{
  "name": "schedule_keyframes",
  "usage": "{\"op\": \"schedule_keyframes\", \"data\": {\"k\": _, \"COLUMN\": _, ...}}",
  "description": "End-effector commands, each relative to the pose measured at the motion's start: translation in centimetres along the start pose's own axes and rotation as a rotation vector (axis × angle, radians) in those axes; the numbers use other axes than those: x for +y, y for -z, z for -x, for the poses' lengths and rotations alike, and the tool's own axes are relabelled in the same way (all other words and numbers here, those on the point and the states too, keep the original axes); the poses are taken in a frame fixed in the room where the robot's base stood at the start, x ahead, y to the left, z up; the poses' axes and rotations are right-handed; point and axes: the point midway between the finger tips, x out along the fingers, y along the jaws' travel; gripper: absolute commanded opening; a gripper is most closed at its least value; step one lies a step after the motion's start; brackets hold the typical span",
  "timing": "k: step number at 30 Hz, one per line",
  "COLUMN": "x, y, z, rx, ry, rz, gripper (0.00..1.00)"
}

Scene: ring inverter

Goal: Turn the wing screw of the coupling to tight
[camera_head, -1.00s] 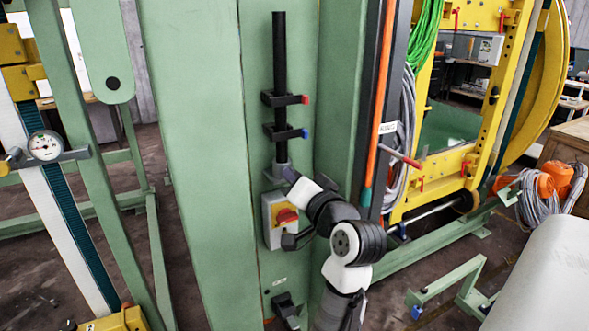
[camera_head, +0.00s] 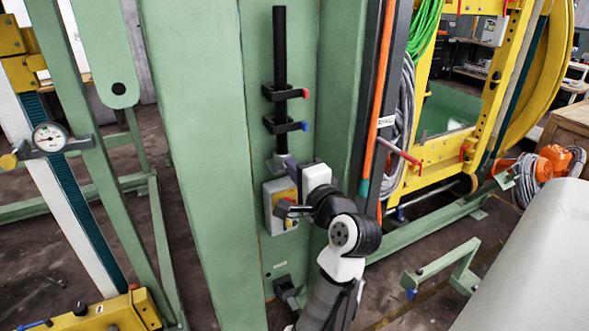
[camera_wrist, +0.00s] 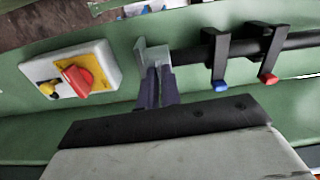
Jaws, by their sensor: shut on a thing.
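The coupling (camera_head: 279,161) is a small grey fitting at the lower end of a black upright pipe (camera_head: 280,60) on the green column. It also shows in the wrist view (camera_wrist: 153,54), where the pipe lies sideways to its right. My gripper (camera_head: 291,166) is at the coupling from the right. In the wrist view its two dark purple fingers (camera_wrist: 159,76) are close together at the coupling's underside. They are shut on a small part there, which I take for the wing screw; the fingers hide it, so its angle cannot be told.
A switch box (camera_wrist: 72,72) with a red knob sits close by the coupling; my arm partly covers it in the head view. Two black clamps, one with a red tip (camera_head: 291,93) and one with a blue tip (camera_head: 288,125), are on the pipe. An orange tube (camera_head: 378,100) runs upright to the right.

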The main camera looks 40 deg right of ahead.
Motion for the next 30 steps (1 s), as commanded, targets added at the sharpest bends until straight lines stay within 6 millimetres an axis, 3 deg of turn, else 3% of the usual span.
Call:
{"op": "schedule_keyframes", "data": {"k": 19, "x": 0.07, "y": 0.09, "z": 0.03, "rx": 0.002, "ry": -0.002, "rz": -0.053, "gripper": 0.0}}
{"op": "schedule_keyframes", "data": {"k": 24, "x": 0.05, "y": 0.07, "z": 0.02, "rx": 0.002, "ry": -0.001, "rz": -0.052, "gripper": 0.26}}
{"op": "schedule_keyframes", "data": {"k": 30, "x": 0.03, "y": 0.04, "z": 0.01, "rx": 0.001, "ry": -0.001, "rz": -0.052, "gripper": 0.27}}
